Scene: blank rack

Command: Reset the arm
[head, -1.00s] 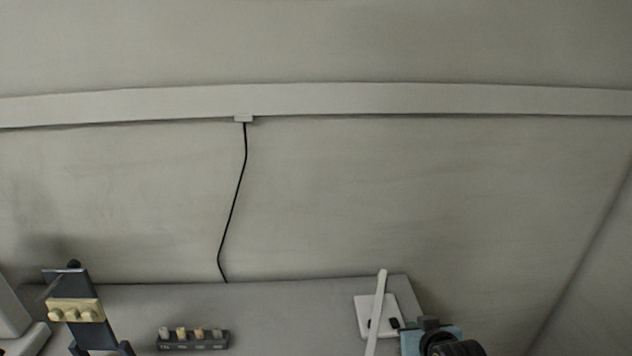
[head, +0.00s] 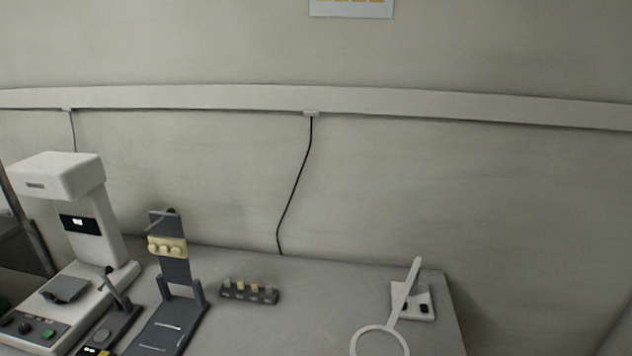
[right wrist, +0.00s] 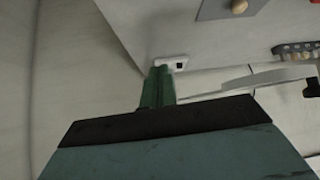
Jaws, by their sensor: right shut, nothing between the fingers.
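My right gripper (right wrist: 157,88) shows in the right wrist view as green fingers close together, shut and empty. Its teal body with a dark band fills the bottom of that view. The fingers are in front of a small white plate with a dark square (right wrist: 172,63); I cannot tell the gap between them. Neither gripper shows in the head view, and my left gripper is out of sight.
A grey bench (head: 330,285) stands against the wall. On it are a white instrument (head: 95,190), a dark upright stand (head: 172,263), a small rack of several pegs (head: 249,291) and a white ring with a handle (head: 404,290) near a white plate (head: 425,303).

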